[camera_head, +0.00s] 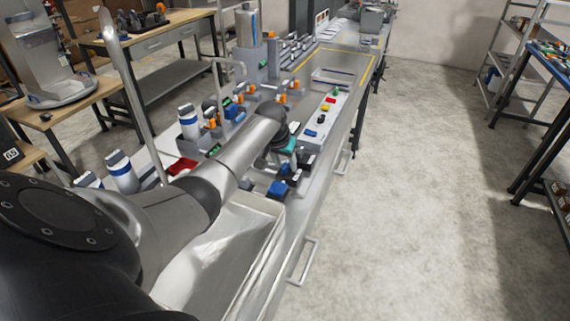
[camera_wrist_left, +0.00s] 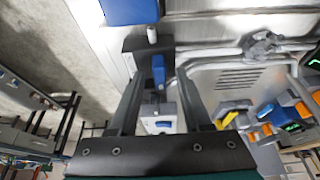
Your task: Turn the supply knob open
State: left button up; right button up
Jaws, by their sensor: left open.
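My left gripper (camera_wrist_left: 157,88) is open in the left wrist view, with its two dark fingers apart. A small blue handle (camera_wrist_left: 158,70), possibly the supply knob, shows in the gap between the fingers; I cannot tell whether they touch it. In the head view my left arm reaches over the bench, and the left gripper (camera_head: 285,164) is small and dark below its teal part. A blue part (camera_head: 277,189) lies just below it on the bench; I cannot tell whether it is the same handle. My right gripper is not in view.
Valves with orange handles (camera_head: 281,99) and white-and-blue cylinders (camera_head: 188,122) stand along the steel bench. A control box with coloured buttons (camera_head: 325,108) sits near the bench's right edge. The floor to the right is clear.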

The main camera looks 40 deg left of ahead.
pick_arm(q)
jog(key=shift+c, duration=0.3)
grip_shut()
dwell(0.3)
